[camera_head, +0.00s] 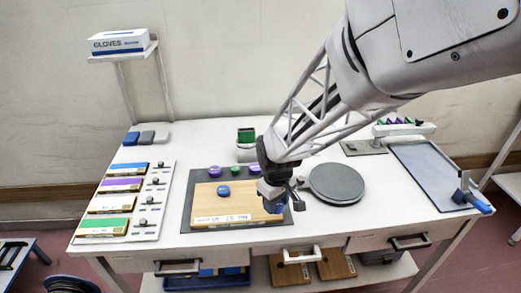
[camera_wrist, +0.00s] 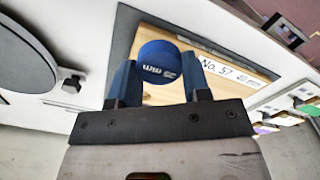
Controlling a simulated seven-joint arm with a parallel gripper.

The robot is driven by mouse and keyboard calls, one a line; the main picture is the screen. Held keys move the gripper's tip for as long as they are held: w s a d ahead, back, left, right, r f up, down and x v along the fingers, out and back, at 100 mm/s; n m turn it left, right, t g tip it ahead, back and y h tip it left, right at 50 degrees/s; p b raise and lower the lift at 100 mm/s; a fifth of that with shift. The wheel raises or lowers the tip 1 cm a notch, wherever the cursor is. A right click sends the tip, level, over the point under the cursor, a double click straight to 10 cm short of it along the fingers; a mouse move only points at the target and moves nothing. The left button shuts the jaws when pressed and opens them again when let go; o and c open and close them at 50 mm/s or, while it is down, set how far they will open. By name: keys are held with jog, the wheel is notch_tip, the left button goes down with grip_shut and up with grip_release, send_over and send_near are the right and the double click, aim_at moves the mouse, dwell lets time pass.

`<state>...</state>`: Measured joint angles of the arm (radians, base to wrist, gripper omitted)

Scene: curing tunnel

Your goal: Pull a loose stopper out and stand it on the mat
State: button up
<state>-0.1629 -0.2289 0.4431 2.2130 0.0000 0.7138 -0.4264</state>
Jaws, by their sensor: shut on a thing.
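My gripper (camera_head: 277,203) is shut on a blue stopper (camera_wrist: 162,58), which has white size lettering and sits between the two fingers in the wrist view. In the head view it is mostly hidden by the gripper, over the right edge of a wooden block (camera_head: 235,207). I cannot tell whether its lower end is clear of the block. Another blue stopper (camera_head: 223,190) stands in the block's upper middle. The block lies on a dark grey mat (camera_head: 201,179). Two purple stoppers (camera_head: 214,171) and a green one (camera_head: 235,171) stand along the mat's back strip.
A round grey plate (camera_head: 336,184) lies right of the mat, close to my gripper. A panel with coloured cards and knobs (camera_head: 145,200) is at left. A blue-grey tray (camera_head: 425,170) and a blue-handled tool (camera_head: 472,196) are at right.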

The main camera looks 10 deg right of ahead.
jog(key=shift+r, duration=2.15)
jog(key=w+a+f, duration=0.1)
jog(key=w+a, duration=0.2)
jog(key=a, duration=0.3)
jog(key=w+a+f, duration=0.2)
jog(key=w+a, duration=0.1)
jog(key=a, duration=0.4)
jog(key=w+a+f, duration=0.2)
jog(key=w+a, duration=0.1)
jog(key=a, duration=0.3)
jog(key=shift+w+a+f, duration=0.15)
jog(key=shift+w+f, duration=0.1)
jog(key=shift+w, duration=0.15)
jog(key=shift+w, duration=0.1)
send_over(196, 176)
jog(key=shift+w+f, duration=0.15)
jog(key=shift+f, duration=0.6)
